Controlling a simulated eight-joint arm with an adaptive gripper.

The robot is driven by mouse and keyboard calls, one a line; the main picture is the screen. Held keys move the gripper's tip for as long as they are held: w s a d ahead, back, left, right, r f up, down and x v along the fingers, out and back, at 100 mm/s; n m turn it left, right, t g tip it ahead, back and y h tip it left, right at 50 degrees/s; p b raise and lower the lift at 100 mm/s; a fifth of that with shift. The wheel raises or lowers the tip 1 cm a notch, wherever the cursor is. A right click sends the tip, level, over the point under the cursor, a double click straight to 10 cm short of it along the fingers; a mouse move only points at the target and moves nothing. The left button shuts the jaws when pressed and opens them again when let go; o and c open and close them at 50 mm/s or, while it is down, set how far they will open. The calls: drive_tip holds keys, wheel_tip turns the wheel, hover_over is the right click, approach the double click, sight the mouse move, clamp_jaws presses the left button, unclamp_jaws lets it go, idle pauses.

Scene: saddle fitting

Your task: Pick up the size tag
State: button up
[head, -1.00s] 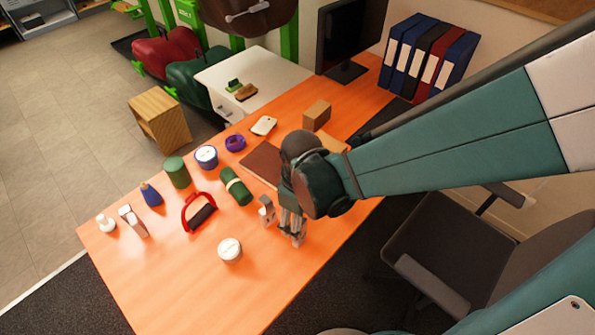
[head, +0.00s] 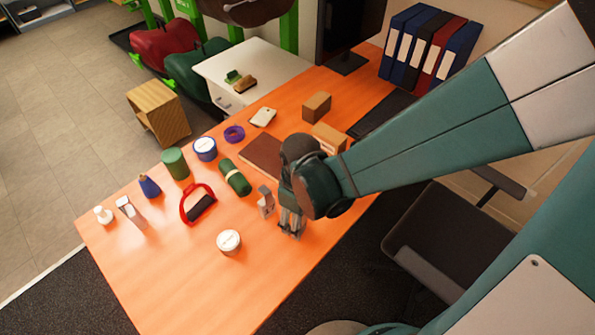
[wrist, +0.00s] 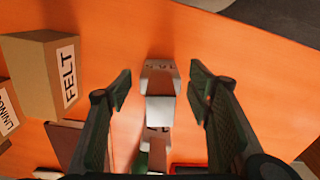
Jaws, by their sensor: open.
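A small white rounded tag-like piece (head: 263,117), which I take for the size tag, lies flat towards the back left of the orange table; no writing on it can be read. My gripper (head: 291,225) is well in front of it, pointing down over the table's near right part. In the wrist view my gripper (wrist: 163,92) is open, its two dark green fingers apart. A grey metal piece (wrist: 160,78) shows between them, and I see no contact. It seems to be the upright metal piece (head: 265,203) just left of my gripper in the head view.
The table's front is mostly clear.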

drive_tip(key=shift+f+b, duration=0.35)
drive_tip(key=shift+f, duration=1.1)
drive_tip(key=c, duration=1)
